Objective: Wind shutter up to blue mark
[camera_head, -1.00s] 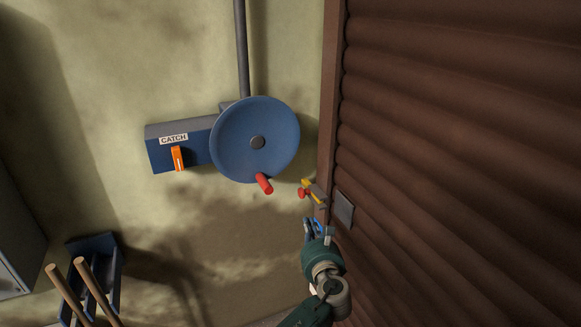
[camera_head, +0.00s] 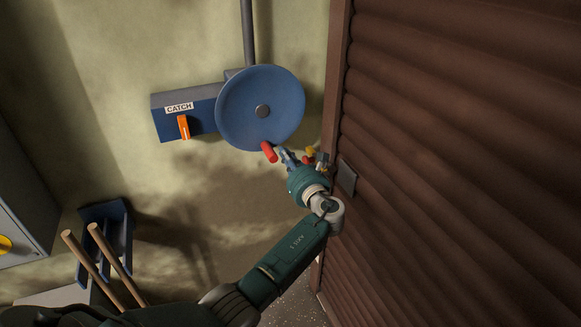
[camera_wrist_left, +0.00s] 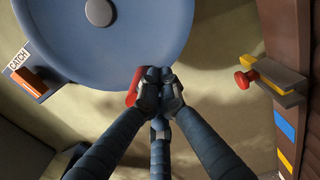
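The blue handwheel (camera_head: 240,100) is on the wall with its red handle (camera_head: 269,152) at the lower rim. My left gripper (camera_head: 283,154) is just right of the handle. In the left wrist view, the fingertips (camera_wrist_left: 158,74) are close together in front of the wheel's lower edge, and the red handle (camera_wrist_left: 133,88) shows beside them on the left. Whether they grip anything is unclear. The brown ribbed shutter (camera_head: 450,150) fills the right side. A blue mark (camera_wrist_left: 284,126) is on its side frame above a yellow mark (camera_wrist_left: 284,160). My right gripper is not in view.
A catch box (camera_head: 203,118) with an orange lever (camera_head: 183,127) is left of the wheel. A yellow bracket with a red knob (camera_wrist_left: 243,80) juts from the frame close to the gripper. A blue rack (camera_head: 122,232) with wooden handles (camera_head: 84,258) stands lower left.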

